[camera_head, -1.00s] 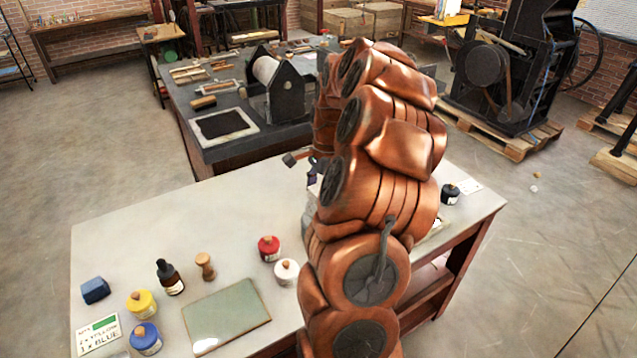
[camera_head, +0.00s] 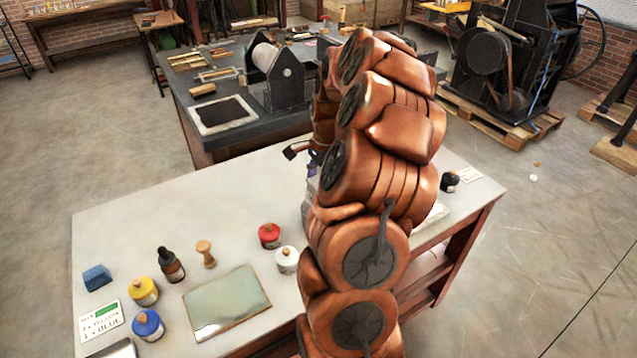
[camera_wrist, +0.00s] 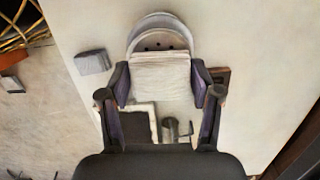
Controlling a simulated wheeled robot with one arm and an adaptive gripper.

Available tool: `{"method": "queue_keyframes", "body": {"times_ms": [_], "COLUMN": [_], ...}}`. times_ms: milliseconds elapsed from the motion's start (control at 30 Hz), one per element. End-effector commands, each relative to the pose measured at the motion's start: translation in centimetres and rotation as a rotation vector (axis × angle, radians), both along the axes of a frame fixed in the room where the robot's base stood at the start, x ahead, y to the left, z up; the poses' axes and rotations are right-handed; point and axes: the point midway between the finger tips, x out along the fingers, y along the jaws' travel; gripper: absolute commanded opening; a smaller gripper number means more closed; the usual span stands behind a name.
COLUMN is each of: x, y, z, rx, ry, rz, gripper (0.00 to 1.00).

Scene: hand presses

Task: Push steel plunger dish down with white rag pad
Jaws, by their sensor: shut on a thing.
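In the wrist view, my gripper (camera_wrist: 161,82) is shut on the white rag pad (camera_wrist: 160,72), with one dark finger at each side of it. A round pale grey dish (camera_wrist: 160,23), apparently the steel plunger dish, shows just beyond the pad's far edge. Dark spots lie inside its rim. The pad overlaps the near part of the dish in this view. I cannot tell whether pad and dish touch. In the head view, my copper-coloured arm hides the pad and dish and most of the gripper.
On the pale table stand a red-lidded jar (camera_head: 269,236), a white jar (camera_head: 287,260), a dark dropper bottle (camera_head: 171,265) and a glass slab (camera_head: 226,303). A black jar (camera_head: 449,182) stands right of my arm.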

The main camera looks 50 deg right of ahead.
Motion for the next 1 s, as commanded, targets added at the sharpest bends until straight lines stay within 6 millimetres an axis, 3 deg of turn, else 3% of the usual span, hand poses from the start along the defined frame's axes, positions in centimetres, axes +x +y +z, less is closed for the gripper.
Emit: {"method": "queue_keyframes", "body": {"times_ms": [1000], "x": [-0.01], "y": [0.00], "z": [-0.99], "rx": [0.000], "ry": [0.000], "rz": [0.000], "gripper": [0.36]}}
